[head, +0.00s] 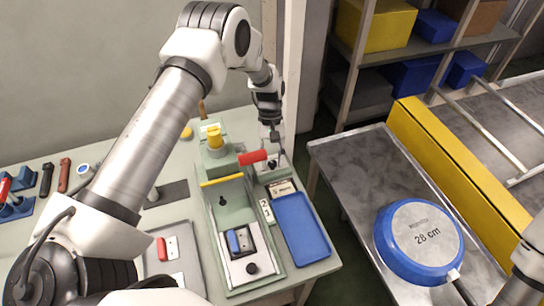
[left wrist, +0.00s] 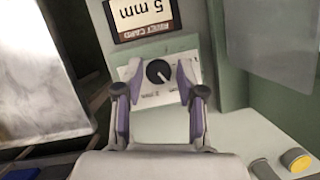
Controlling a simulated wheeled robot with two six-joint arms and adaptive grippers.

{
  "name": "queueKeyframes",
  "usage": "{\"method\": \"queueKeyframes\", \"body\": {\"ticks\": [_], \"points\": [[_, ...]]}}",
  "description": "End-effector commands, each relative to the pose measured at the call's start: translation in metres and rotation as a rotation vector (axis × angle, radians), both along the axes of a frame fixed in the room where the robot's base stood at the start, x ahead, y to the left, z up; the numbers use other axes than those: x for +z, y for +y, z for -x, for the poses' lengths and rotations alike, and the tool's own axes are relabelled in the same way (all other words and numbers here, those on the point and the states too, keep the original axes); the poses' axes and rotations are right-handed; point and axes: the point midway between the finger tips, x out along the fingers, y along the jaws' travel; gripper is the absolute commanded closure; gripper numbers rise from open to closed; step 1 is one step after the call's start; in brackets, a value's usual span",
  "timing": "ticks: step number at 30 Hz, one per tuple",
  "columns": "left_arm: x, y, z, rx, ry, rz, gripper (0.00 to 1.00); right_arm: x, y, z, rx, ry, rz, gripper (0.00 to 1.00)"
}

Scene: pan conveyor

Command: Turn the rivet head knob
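The rivet head knob (left wrist: 158,72) is a dark round dial with a pale pointer line on a light plate. In the left wrist view it lies between the two purple-lined fingertips of my left gripper (left wrist: 159,77), which is open with a gap on each side of the knob. In the head view my left gripper (head: 275,145) hangs over the back right of the green press (head: 229,225); the knob (head: 272,163) shows small and dark beside it. Whether the fingertips reach the knob's depth is unclear. My right gripper is outside the frames.
A card (left wrist: 143,17) reading "5 mm" stands by the knob. A blue tray (head: 300,228) lies on the bench. A blue pan (head: 390,262) marked "28 cm" rests on the metal table (head: 350,165) at right.

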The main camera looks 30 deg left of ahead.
Motion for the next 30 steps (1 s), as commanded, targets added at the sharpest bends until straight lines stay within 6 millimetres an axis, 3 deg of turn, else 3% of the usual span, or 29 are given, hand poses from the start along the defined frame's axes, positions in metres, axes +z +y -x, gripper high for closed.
{"method": "queueKeyframes", "body": {"ticks": [1, 2, 30], "points": [[0.0, 0.0001, -0.0001, 0.0, 0.0, 0.0, 0.89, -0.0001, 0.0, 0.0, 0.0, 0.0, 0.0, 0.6], [0.0, 0.0001, -0.0001, 0.0, 0.0, 0.0, 1.0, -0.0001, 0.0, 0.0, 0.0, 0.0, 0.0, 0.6], [-0.0023, 0.0001, 0.0002, -0.028, 0.0, -0.002, 1.0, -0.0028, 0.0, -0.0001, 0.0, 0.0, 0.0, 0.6]]}}
